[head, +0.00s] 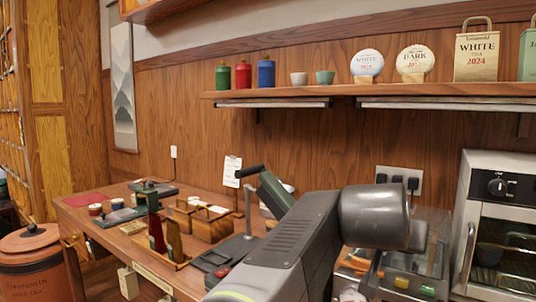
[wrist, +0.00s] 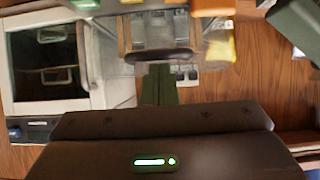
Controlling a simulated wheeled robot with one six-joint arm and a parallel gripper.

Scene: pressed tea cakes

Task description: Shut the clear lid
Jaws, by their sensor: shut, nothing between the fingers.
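The clear lid (head: 434,238) shows as a see-through panel over the machine with yellow and green buttons, partly hidden behind my arm in the head view. In the wrist view, which looks upside down, the clear lid (wrist: 208,55) spans the upper middle, with a dark rounded bar (wrist: 158,57) across it. My gripper (wrist: 159,72) is shut and empty, its dark green fingers pointing at that bar. I cannot tell whether they touch it, nor the lid's exact angle. My gripper's fingertips are hidden in the head view.
A white oven (head: 503,225) stands close on the right. Wall sockets with black plugs (head: 398,180) are behind the machine. A shelf (head: 350,92) with canisters, cups and tea cakes runs above. The counter on the left holds wooden boxes (head: 210,222) and a dark stand (head: 228,250).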

